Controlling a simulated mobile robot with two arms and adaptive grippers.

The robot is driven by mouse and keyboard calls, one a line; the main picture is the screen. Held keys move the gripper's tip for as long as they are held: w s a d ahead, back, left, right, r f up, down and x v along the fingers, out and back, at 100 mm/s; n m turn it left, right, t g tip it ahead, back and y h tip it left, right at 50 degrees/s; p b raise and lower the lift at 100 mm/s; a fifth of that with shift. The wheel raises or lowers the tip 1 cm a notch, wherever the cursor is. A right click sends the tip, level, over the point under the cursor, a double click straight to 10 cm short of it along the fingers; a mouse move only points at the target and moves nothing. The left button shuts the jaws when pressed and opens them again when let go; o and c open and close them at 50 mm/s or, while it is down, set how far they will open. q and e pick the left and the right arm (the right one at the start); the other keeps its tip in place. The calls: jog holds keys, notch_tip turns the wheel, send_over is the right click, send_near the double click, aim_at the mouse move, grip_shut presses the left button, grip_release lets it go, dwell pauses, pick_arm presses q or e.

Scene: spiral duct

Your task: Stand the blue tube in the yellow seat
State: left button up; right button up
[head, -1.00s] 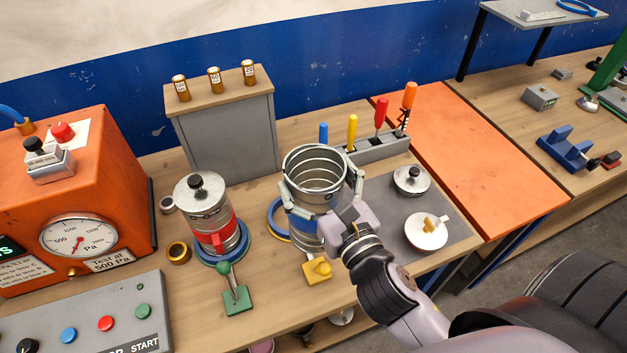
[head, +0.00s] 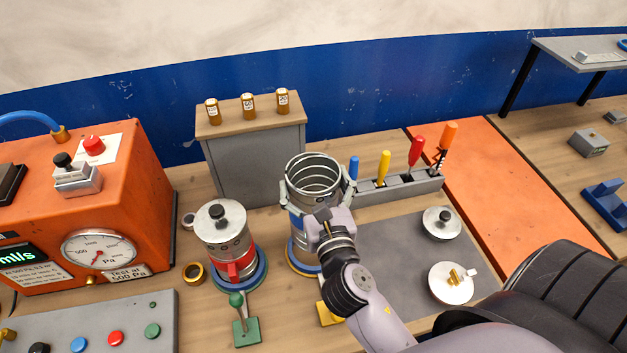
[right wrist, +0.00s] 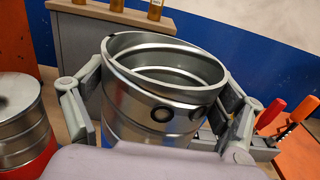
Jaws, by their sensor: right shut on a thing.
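The blue tube (head: 305,203) is an open-topped ribbed metal duct with a blue band. It is upright at the middle of the bench. My right gripper (head: 316,192) is shut on it, with one finger on each side just below the rim. The right wrist view also shows the tube (right wrist: 130,92) between the fingers (right wrist: 160,105). My left gripper is out of view.
A lidded red-banded tube (head: 222,237) stands left in a blue ring with a green clamp (head: 245,330). Behind are a grey cabinet (head: 257,165) and a tool rack (head: 400,190). A grey mat (head: 400,260) with two lids lies right. An orange gauge box (head: 130,210) stands left.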

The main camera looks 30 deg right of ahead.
aim_at(308, 182)
jog(key=shift+r, duration=0.1)
jog(key=shift+w+f, duration=0.1)
jog(key=shift+f, duration=0.1)
jog(key=shift+w+d+f+b, duration=0.15)
jog(key=shift+d+f+b, duration=0.05)
jog(key=shift+f+b, duration=0.35)
notch_tip(308, 182, down, 3)
jog(key=shift+a+b, duration=0.1)
jog(key=shift+b, duration=1.15)
jog(key=shift+f+b, duration=0.6)
jog(key=shift+f, duration=0.25)
jog(key=shift+r+p, duration=0.1)
jog(key=shift+p, duration=0.45)
